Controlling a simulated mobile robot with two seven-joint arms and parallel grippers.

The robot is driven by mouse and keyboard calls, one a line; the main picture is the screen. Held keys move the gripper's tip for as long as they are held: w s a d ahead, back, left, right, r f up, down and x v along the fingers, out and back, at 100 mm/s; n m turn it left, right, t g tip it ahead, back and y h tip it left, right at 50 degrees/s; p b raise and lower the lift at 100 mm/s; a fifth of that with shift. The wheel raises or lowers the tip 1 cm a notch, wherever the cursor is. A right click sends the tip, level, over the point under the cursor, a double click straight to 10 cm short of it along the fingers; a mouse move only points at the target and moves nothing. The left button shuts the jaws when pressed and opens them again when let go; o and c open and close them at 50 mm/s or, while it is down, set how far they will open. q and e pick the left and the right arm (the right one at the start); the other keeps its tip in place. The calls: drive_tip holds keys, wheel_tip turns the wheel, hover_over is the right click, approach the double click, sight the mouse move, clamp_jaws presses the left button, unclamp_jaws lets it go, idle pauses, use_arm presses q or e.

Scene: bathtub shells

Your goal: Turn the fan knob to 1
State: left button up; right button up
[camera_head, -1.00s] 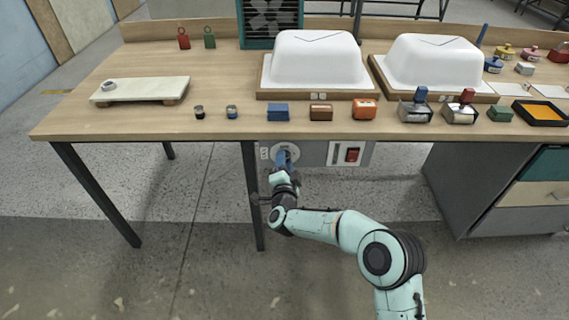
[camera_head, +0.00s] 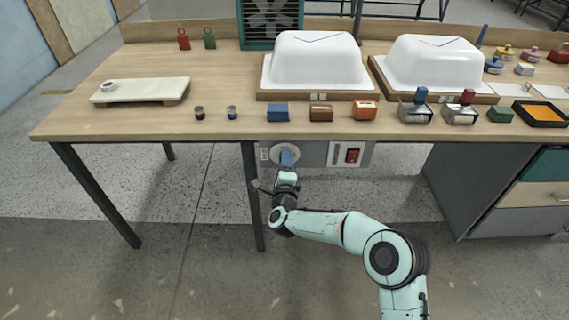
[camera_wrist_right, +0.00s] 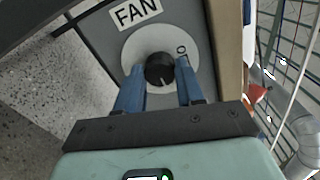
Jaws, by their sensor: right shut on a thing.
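The fan knob (camera_wrist_right: 159,68) is a dark round knob on a pale dial plate, below a "FAN" label (camera_wrist_right: 137,12) in the right wrist view. A "0" mark shows at the dial's right. A short light line shows on the knob's near side. My right gripper (camera_wrist_right: 158,78) has its blue fingers on both sides of the knob and is shut on it. In the head view the right gripper (camera_head: 287,155) is at the dial (camera_head: 278,150) on the grey panel under the table edge, covering the knob. My left gripper is not in view.
A red switch (camera_head: 352,155) is right of the dial on the same panel. The fan (camera_head: 270,18) stands at the table's back. Small boxes and stamps line the front edge above. A black table leg (camera_head: 254,195) is left of my wrist. The floor in front is clear.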

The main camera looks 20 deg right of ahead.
drive_tip(key=shift+a, duration=0.1)
idle(0.4)
drive_tip(key=o, duration=1)
drive_tip(key=shift+o, duration=0.2)
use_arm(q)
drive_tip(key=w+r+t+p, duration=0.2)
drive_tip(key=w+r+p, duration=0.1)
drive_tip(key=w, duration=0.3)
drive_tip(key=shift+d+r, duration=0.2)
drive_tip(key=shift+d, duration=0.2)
use_arm(e)
drive_tip(key=v, duration=1.3)
drive_tip(key=shift+s, duration=0.25)
